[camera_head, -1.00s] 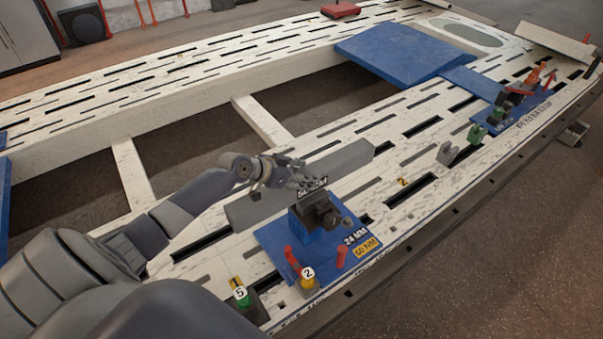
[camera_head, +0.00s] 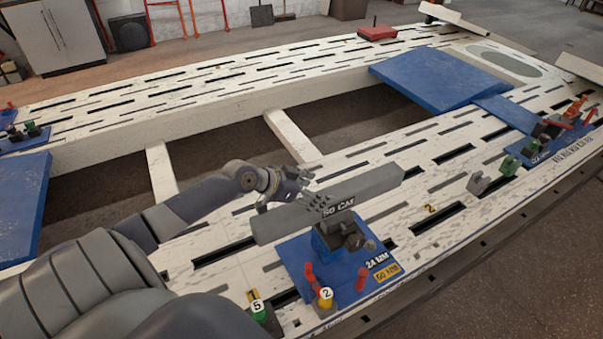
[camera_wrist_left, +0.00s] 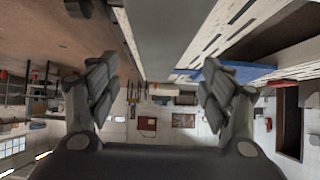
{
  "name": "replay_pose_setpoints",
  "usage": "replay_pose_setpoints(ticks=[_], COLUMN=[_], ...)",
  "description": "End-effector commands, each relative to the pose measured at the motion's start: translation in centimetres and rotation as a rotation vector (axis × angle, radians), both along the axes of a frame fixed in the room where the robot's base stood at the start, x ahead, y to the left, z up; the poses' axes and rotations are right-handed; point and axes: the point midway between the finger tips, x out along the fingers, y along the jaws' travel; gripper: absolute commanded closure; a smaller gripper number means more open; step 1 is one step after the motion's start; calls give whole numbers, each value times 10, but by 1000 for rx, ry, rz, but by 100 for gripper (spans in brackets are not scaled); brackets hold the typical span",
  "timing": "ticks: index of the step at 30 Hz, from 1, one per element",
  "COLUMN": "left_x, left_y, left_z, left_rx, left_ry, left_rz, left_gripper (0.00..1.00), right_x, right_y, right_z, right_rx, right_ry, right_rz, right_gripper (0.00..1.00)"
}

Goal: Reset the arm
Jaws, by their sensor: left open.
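My left arm comes in from the left of the head view, and its dark grey gripper (camera_head: 286,190) is beside the far side of a long grey beam (camera_head: 368,184). The beam carries a "50 CM" label (camera_head: 338,208) and lies across a dark clamp (camera_head: 340,236) on a blue plate (camera_head: 300,252). In the left wrist view the gripper's fingers (camera_wrist_left: 158,88) are spread wide with nothing held between them. A grey surface, probably the beam, shows beyond them. Whether the gripper touches the beam cannot be told. My right gripper is not in view.
The white slotted bench (camera_head: 425,185) fills the middle, with open gaps between its cross members. A blue panel (camera_head: 440,78) lies at the back.

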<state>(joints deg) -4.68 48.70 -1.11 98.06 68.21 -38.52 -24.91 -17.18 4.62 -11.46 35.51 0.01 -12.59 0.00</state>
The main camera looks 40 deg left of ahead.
Motion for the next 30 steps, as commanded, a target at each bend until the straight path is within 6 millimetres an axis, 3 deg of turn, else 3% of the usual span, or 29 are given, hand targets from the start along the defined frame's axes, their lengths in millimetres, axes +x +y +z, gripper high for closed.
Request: replay_pose_setpoints(ticks=[6, 12, 24, 30], left_x=[-25, -37, -42, -41], left_y=[10, 15, 17, 17], left_z=[20, 31, 37, 63], left_rx=[4, 1, -1, 0], left_ry=[1, -4, -5, -6], left_rz=[-2, 0, -1, 0], left_gripper=[27, 27, 27, 27], right_x=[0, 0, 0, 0], right_y=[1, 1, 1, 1], right_z=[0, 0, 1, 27], right_rx=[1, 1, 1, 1], right_ry=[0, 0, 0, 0], right_rz=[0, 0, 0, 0], right_gripper=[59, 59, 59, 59])
